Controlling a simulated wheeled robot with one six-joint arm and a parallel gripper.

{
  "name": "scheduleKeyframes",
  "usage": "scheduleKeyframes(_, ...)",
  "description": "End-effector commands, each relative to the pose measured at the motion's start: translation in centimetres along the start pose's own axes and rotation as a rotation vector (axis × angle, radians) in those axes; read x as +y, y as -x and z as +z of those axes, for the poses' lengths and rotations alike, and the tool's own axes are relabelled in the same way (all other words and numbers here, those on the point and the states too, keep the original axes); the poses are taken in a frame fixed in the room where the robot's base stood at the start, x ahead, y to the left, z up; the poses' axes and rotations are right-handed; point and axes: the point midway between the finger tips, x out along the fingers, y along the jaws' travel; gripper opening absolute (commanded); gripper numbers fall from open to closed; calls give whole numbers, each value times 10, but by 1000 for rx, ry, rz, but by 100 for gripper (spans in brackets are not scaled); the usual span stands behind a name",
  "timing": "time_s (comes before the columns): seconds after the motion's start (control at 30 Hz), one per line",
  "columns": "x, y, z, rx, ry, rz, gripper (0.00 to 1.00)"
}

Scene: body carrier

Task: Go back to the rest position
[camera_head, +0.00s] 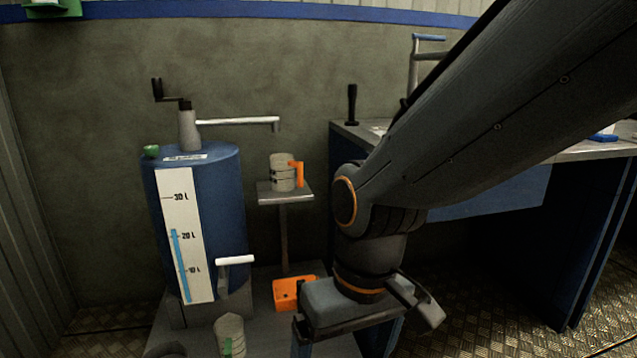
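My gripper (365,328) hangs at the end of my dark grey arm, low in the right middle of the view. Its fingers look spread apart, and nothing shows between them. It is in front of the desk's left side, to the right of the orange box. The lower finger ends are partly cut off or dark. The arm reaches down from the upper right corner.
A blue tank (222,205) with a crank and spout stands left. A mug with an orange handle (283,173) stands on a small raised plate (300,197). An orange box (287,292), a grey mug (229,332) and a blue-sided desk (350,140) are nearby.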

Motion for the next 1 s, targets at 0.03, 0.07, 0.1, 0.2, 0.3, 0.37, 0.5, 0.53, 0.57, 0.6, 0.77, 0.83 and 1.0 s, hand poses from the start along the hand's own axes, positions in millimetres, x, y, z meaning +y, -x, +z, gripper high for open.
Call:
scheduleKeyframes(0.03,4,20,3,-4,-24,6,89)
scheduleKeyframes(0.07,7,26,4,-4,-35,9,89)
scheduleKeyframes(0.1,12,34,4,-4,-51,13,89)
scheduleKeyframes(0.2,22,53,7,-7,-88,24,89)
scheduleKeyframes(0.3,33,72,10,-10,-125,34,89)
scheduleKeyframes(0.37,40,84,13,-11,-147,40,89)
scheduleKeyframes(0.5,55,111,20,-17,-199,52,89)
scheduleKeyframes(0.53,58,117,22,-17,-211,55,89)
scheduleKeyframes(0.57,61,123,23,-18,-221,58,89)
scheduleKeyframes(0.6,66,131,26,-19,-236,62,89)
scheduleKeyframes(0.77,82,162,37,-26,-295,73,89)
scheduleKeyframes(0.83,90,176,43,-29,-320,79,89)
scheduleKeyframes(1.0,105,205,56,-37,-375,89,89)
